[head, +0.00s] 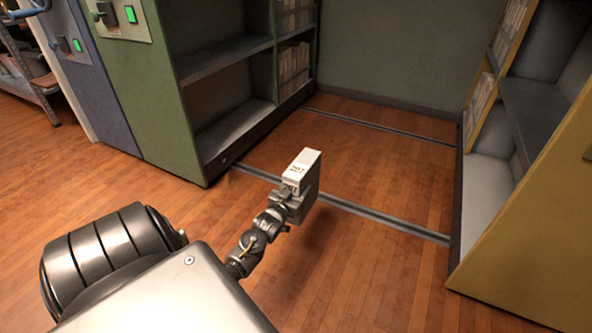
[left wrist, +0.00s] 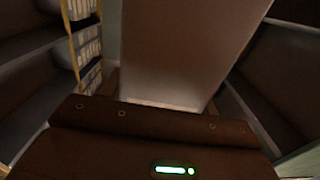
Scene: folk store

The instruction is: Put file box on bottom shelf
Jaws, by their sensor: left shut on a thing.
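A white file box (head: 306,169) with dark lettering is held upright in the middle of the head view. My left gripper (head: 293,192) is shut on it, holding it above the wooden floor. In the left wrist view the file box (left wrist: 180,50) is a large, dim panel in front of the gripper body. The fingertips are hidden there. The green shelving unit (head: 148,95) stands to the left of the box, with an empty bottom shelf (head: 233,132) and an empty shelf above it. My right gripper is not in view.
The yellow unit (head: 548,205) on the right has a pale bottom shelf (head: 488,192) and a grey shelf above. Files (head: 293,62) fill the green unit's far bays. Floor rails (head: 375,214) cross the aisle, which is clear to the back wall (head: 400,50).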

